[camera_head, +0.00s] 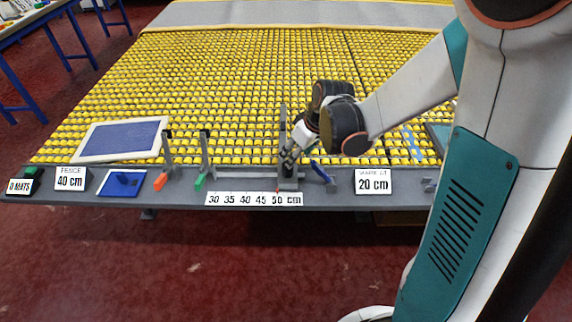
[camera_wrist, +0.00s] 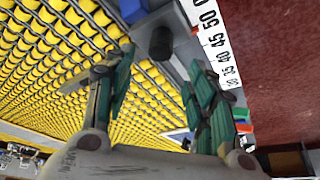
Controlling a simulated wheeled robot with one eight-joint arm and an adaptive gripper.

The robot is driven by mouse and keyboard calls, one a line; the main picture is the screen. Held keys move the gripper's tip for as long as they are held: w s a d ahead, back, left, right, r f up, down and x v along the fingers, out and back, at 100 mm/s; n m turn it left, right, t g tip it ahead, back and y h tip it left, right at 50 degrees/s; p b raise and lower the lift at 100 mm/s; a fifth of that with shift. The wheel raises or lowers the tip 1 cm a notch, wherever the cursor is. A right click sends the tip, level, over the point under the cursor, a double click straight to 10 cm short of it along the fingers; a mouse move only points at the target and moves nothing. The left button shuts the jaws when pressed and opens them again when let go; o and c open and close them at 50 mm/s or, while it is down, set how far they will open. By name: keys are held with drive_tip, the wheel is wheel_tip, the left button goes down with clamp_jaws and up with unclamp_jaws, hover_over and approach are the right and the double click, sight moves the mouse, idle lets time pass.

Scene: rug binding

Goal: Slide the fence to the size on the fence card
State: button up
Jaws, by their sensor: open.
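The fence card (camera_head: 70,181) at the left reads 40 cm. The fence (camera_head: 283,125) is a grey upright on a block at the right end of a rail, above the scale strip (camera_head: 253,199) marked 30 to 50 cm. A small red pointer (camera_head: 277,189) on its block stands near the 50 mark; it also shows in the wrist view (camera_wrist: 195,30). My gripper (camera_head: 287,160) is low beside the fence, partly overlapping it. In the wrist view its green-padded fingers (camera_wrist: 165,85) are apart, with a dark round knob (camera_wrist: 161,43) beyond the gap, seemingly not gripped.
A 20 cm card (camera_head: 373,181), a blue pad (camera_head: 121,183) and a framed panel (camera_head: 122,140) line the front. Yellow rollers fill the table behind.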

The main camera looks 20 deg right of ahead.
drive_tip(key=b+x, duration=0.3)
drive_tip(key=x, duration=0.6)
drive_tip(key=shift+a+f, duration=0.1)
drive_tip(key=shift+f, duration=0.1)
